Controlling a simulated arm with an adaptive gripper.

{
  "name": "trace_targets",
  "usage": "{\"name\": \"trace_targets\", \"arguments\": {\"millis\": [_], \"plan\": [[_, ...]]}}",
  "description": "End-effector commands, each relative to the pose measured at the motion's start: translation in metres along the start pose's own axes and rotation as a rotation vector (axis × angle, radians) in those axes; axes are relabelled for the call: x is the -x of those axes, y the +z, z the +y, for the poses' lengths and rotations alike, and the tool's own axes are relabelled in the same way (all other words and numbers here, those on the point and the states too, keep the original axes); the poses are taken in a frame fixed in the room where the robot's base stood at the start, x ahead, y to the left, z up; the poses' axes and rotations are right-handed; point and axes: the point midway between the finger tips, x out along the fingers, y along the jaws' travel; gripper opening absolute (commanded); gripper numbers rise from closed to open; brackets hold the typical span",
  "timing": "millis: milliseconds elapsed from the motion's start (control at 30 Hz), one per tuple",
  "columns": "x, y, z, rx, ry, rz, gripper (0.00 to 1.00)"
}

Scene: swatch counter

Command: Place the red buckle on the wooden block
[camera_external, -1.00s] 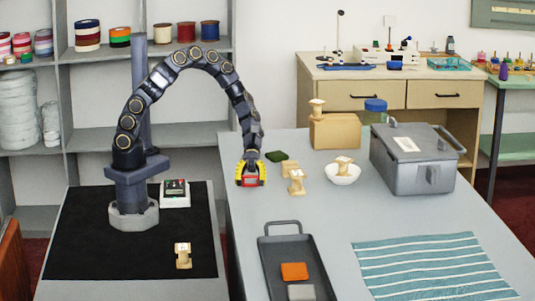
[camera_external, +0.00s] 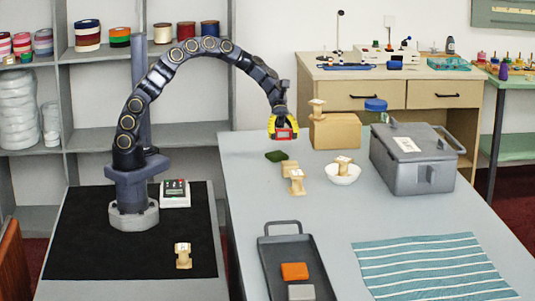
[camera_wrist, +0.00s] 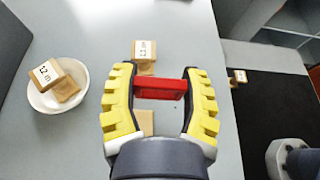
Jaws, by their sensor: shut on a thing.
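My gripper (camera_external: 283,135) is shut on the red buckle (camera_wrist: 160,88), which spans between its yellow fingertips in the wrist view. In the outside view, the gripper holds the buckle above the table's far part, left of a large wooden block (camera_external: 338,133). A labelled wooden spool-shaped piece (camera_external: 317,107) stands on that block's left end. A smaller plain wooden block (camera_external: 289,168) lies on the table below the gripper. It shows partly in the wrist view (camera_wrist: 147,122), the rest hidden by the gripper.
A labelled wooden piece (camera_external: 296,183) stands beside the small block. A dark green pad (camera_external: 276,156) lies behind. A white bowl (camera_external: 342,177) holds another wooden piece. A blue-lidded jar (camera_external: 376,110) and grey box (camera_external: 412,165) stand right.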

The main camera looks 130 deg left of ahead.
Motion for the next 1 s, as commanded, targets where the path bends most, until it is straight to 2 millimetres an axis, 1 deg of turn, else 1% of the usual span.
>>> {"name": "trace_targets", "arguments": {"millis": [100,267,500,667,800,867,1000], "plan": [[0.012,-0.002,0.015,0.003,0.016,0.005,0.34],[0.017,-0.006,0.022,0.004,0.022,0.004,0.34],[0.005,-0.037,0.022,0.008,0.019,0.005,0.34],[-0.001,-0.051,0.022,0.005,0.02,0.005,0.34],[-0.01,-0.072,0.022,0.008,0.019,0.004,0.34],[-0.011,-0.076,0.022,0.006,0.02,0.004,0.34],[-0.011,-0.076,0.022,0.002,0.022,0.004,0.34]]}}
